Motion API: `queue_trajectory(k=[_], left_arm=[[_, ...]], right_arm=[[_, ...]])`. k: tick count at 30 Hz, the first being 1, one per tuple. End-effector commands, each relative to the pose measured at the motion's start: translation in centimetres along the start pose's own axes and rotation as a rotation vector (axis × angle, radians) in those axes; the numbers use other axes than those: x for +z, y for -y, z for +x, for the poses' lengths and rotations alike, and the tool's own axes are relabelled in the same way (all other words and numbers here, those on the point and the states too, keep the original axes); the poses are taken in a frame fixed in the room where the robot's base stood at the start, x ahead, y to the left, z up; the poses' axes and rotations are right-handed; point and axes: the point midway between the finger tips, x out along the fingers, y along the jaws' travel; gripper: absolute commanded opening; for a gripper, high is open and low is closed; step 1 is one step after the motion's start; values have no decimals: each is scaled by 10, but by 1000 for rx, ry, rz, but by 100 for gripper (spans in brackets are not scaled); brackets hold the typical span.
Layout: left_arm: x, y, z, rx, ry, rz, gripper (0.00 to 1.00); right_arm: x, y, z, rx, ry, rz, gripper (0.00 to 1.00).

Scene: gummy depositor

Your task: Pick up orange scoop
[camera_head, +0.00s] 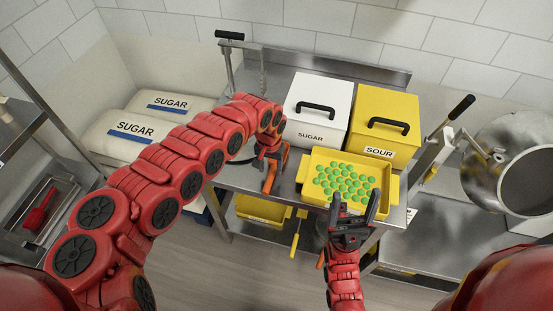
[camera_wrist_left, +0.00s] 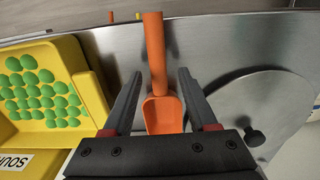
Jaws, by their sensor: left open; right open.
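The orange scoop (camera_wrist_left: 163,112) lies on the steel table, with its handle (camera_wrist_left: 154,50) pointing away from my wrist in the left wrist view. My left gripper (camera_wrist_left: 160,76) is open, with one finger on each side of the scoop and a visible gap on both sides. Whether the fingers are level with the scoop or above it, I cannot tell. In the head view the scoop (camera_head: 269,178) is partly hidden by my left gripper (camera_head: 268,155). My right gripper (camera_head: 353,205) is open and empty, at the front edge of the yellow tray.
The yellow tray (camera_head: 391,190) holds many green gummies, right of the scoop. A white SUGAR box (camera_head: 318,100) and a yellow SOUR box (camera_head: 385,110) stand behind it. A round metal lid (camera_wrist_left: 245,110) lies close beside the scoop. A steel pot (camera_head: 485,185) is at the right.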

Motion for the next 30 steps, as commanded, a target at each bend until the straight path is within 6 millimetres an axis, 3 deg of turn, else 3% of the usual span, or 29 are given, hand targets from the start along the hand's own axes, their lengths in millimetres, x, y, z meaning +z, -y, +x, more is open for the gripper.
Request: queue_trajectory(k=[8,17,26,30], left_arm=[[-2,-4,29,2,2,-1,58],[-3,-2,33,-1,0,-1,57],[-2,-2,33,0,0,-2,3],[-2,-2,33,0,0,-2,0]], right_arm=[[-2,-1,13,0,0,0,76],[-2,-1,13,0,0,0,76],[-2,-1,13,0,0,0,76],[-2,-1,13,0,0,0,76]])
